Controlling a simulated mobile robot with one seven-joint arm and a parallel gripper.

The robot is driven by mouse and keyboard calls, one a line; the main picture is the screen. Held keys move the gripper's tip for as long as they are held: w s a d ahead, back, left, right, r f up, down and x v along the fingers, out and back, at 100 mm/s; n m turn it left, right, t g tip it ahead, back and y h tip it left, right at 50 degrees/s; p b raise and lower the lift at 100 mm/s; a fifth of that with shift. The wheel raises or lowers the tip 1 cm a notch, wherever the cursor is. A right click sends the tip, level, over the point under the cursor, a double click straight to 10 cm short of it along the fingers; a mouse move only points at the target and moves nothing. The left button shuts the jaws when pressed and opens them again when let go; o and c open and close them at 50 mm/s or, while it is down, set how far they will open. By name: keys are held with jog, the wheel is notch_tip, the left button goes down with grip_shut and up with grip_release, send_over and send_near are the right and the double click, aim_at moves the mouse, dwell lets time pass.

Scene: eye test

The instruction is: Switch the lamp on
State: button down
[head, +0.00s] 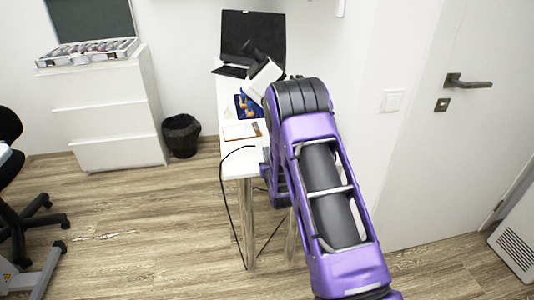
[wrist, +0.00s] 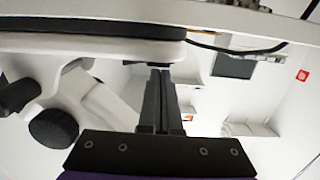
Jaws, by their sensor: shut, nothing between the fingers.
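I cannot make out a thing that is plainly a lamp in either view. A white microscope-like device (head: 262,78) with dark eyepieces stands on the narrow white table, partly behind my purple arm. In the wrist view, a white body with a dark round knob (wrist: 53,129) fills the left, probably the same device. My gripper (wrist: 159,72) is shut and empty, its fingertips close to the pale slab with a dark band (wrist: 90,29) above; whether they touch it I cannot tell. In the head view my arm hides the gripper. A white switch plate (head: 393,101) is on the wall, right of my arm.
The white table (head: 240,165) also bears a black monitor (head: 253,38) and a blue mat (head: 248,106). A dark cable hangs off its left edge. A black bin (head: 181,135) and white drawers (head: 108,110) stand left. A door (head: 468,150) is right.

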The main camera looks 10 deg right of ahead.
jog(key=shift+w+r+g+p, duration=0.25)
jog(key=shift+g+p, duration=0.45)
jog(key=shift+p, duration=0.35)
jog(key=shift+f+g+p, duration=0.2)
jog(key=shift+g+p, duration=0.1)
jog(key=shift+g, duration=0.2)
jog(key=shift+f+b, duration=0.3)
jog(key=shift+f, duration=0.05)
jog(key=shift+r, duration=0.4)
jog(key=r, duration=0.3)
jog(key=shift+w+p, duration=0.35)
jog(key=shift+p, duration=0.05)
jog(key=r+v, duration=0.1)
jog(key=v, duration=0.9)
jog(key=shift+w+r, duration=0.1)
jog(key=shift+r, duration=0.05)
